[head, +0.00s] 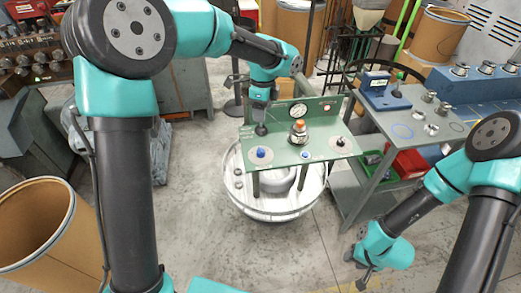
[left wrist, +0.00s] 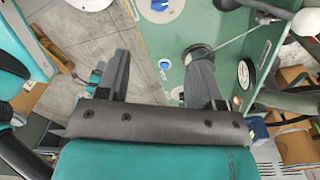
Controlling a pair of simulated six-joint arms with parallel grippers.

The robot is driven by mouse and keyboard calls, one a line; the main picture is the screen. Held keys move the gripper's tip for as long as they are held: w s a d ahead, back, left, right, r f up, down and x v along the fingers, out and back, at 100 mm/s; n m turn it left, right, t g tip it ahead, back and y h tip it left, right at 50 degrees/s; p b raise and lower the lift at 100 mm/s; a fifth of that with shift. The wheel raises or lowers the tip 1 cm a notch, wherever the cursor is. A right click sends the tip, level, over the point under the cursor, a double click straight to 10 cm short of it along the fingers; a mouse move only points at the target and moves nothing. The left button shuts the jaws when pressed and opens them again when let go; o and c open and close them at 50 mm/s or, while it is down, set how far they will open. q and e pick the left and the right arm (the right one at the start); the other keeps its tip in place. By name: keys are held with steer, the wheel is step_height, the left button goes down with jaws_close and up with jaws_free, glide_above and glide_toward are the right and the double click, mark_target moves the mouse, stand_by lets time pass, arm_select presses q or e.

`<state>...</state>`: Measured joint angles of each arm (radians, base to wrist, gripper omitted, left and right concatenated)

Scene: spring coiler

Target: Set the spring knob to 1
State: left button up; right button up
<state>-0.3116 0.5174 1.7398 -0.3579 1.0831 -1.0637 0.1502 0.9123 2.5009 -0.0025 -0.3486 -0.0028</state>
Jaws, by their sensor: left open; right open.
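A green panel (head: 277,151) stands on legs over a round pale drum. It carries a blue knob (head: 260,155) at front left, an orange-topped metal knob (head: 299,131) in the middle, a small blue button (head: 305,155) and a black knob (head: 340,142) at right. I cannot tell which is the spring knob; no setting is readable. My left gripper (head: 261,108) is over the panel's back left, close above a dark round part (head: 261,129). In the left wrist view its open fingers (left wrist: 160,75) straddle the panel's edge, gripping nothing. My right gripper (head: 364,274) is open, low at right, away from the panel.
A round gauge (head: 299,110) stands upright at the panel's back edge. A grey-green side table (head: 379,147) with metal parts and a blue block stands at right. A brown barrel (head: 36,228) is at lower left. Bare floor lies in front of the drum.

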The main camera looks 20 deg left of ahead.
mark_target(261, 149)
arm_select(q)
steer(key=f, duration=1.1)
steer(key=s+f, duration=0.1)
steer(key=f, duration=0.5)
steer(key=shift+f, duration=0.25)
steer(key=c, duration=0.9)
